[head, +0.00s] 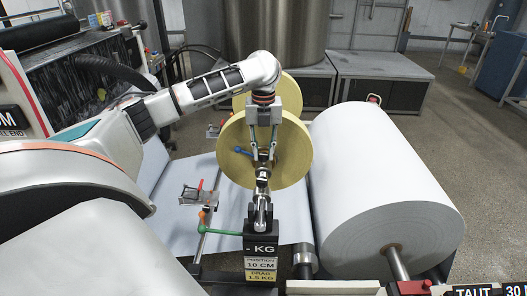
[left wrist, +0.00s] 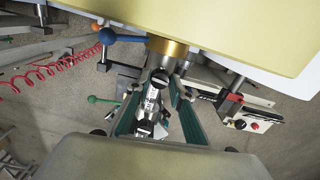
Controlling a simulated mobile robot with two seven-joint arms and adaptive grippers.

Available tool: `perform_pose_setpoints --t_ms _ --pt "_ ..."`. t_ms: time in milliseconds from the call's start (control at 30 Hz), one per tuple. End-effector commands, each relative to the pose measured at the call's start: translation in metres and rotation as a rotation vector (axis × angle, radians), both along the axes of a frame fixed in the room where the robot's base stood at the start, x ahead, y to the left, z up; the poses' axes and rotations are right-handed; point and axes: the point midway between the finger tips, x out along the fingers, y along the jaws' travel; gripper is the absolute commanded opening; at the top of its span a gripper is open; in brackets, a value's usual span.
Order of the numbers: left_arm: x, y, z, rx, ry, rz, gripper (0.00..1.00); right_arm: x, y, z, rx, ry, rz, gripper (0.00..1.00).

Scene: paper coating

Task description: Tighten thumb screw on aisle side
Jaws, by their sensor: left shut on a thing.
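My left gripper (head: 263,163) reaches down from above, in front of the pale yellow discs (head: 287,151). In the left wrist view its green-padded fingers (left wrist: 160,82) are shut on a slim silver-and-black fitting (left wrist: 153,98). This fitting (head: 262,184) stands over the black readout box (head: 262,244) in the head view. I cannot tell whether it is the thumb screw; the fingers partly hide it. A blue ball-ended lever (head: 242,151) sticks out left of the fingers and joins a brass collar (left wrist: 168,47) in the wrist view. My right gripper is not in view.
A large white paper roll (head: 375,175) stands close on the right. A red coiled hose (left wrist: 45,72) shows in the wrist view. Open floor lies at the far right.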

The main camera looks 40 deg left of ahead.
Motion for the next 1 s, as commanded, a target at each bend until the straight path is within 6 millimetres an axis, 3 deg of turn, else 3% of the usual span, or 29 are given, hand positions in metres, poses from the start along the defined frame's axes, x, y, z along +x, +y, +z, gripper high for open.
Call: perform_pose_setpoints --t_ms 200,233,300,700,833,1000 --pt "0.000 0.000 0.000 -0.001 0.000 0.001 0.00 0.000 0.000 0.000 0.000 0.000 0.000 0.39" --pt "0.000 0.000 0.000 -0.001 0.000 0.001 0.24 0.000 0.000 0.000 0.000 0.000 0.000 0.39" --pt "0.000 0.000 0.000 -0.001 0.000 0.001 0.38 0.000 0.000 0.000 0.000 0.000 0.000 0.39" --pt "0.000 0.000 0.004 0.000 -0.001 0.002 0.38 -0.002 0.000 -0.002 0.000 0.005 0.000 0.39" --pt "0.001 0.000 0.019 0.000 -0.004 0.002 0.38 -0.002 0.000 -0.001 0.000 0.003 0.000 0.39" --pt "0.001 0.000 0.053 0.000 -0.006 0.002 0.38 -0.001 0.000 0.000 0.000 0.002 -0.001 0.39"
